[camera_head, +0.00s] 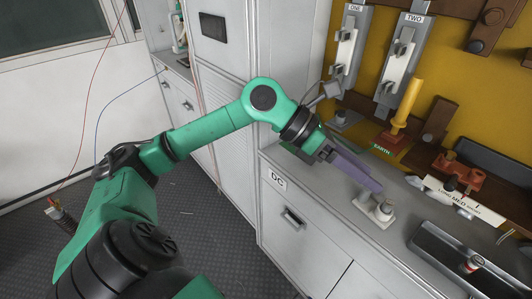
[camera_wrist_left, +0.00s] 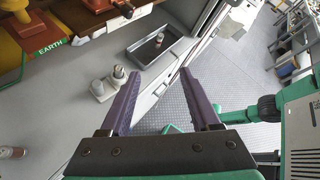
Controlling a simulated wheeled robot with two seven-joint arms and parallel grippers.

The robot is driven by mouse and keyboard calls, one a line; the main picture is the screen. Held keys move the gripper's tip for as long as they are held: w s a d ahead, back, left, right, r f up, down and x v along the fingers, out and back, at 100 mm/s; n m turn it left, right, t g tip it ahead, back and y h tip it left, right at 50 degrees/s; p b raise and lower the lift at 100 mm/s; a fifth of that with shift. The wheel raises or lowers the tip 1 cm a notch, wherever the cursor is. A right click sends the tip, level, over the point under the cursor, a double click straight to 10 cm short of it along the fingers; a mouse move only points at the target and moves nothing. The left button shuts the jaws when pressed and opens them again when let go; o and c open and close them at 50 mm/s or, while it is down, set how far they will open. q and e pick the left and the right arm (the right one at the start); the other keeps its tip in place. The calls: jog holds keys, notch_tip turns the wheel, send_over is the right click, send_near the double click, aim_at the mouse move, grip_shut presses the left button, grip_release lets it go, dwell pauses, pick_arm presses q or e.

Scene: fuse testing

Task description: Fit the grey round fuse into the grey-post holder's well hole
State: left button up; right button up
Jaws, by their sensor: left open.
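The holder (camera_head: 372,211) is a pale grey block with a short grey post on the counter, just beyond my left fingertips in the head view. In the left wrist view the holder (camera_wrist_left: 99,91) shows a dark-topped round post and a lower ring beside it. A small banded cylinder (camera_head: 472,263) stands in the metal tray and also shows in the left wrist view (camera_wrist_left: 158,38). Another cylinder (camera_wrist_left: 12,152) lies at that view's left edge. I cannot tell which is the grey round fuse. My left gripper (camera_head: 375,186) is open, its purple fingers (camera_wrist_left: 160,72) apart and empty.
The metal tray (camera_head: 428,243) is on the counter's right. A sign (camera_head: 462,198) reading LONG, MED, SHORT stands behind it. A yellow handle (camera_head: 408,102) rises by the EARTH label (camera_head: 382,150). The counter's front edge drops to the floor (camera_head: 210,215).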

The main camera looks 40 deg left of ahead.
pick_arm(q)
jog(key=w+d+r+n+t+h, duration=0.1)
jog(key=w+r+n+t+h, duration=0.35)
jog(key=r+n+t, duration=0.6)
jog(key=w+a+f+n+t+y, duration=0.45)
jog(key=a+f+n+y, duration=0.85)
jog(key=n, duration=0.8)
jog(key=s+a+f+n+g+y, duration=0.2)
jog(key=f+n+g, duration=0.15)
jog(key=f, duration=0.25)
jog(key=s+a+f+n+g+y, duration=0.2)
jog(key=f+n+g+y, duration=0.15)
jog(key=f, duration=0.35)
jog(key=s+d+f+n+g+h, duration=0.1)
jog(key=s+f+n+g, duration=0.1)
jog(key=s+f, duration=0.3)
jog(key=s+d+f+n+g+h, duration=0.1)
jog(key=s+f+g, duration=0.4)
jog(key=f, duration=0.6)
jog(key=shift+s+f+n, duration=0.35)
jog(key=shift+s+f, duration=0.05)
jog(key=shift+s, duration=0.1)
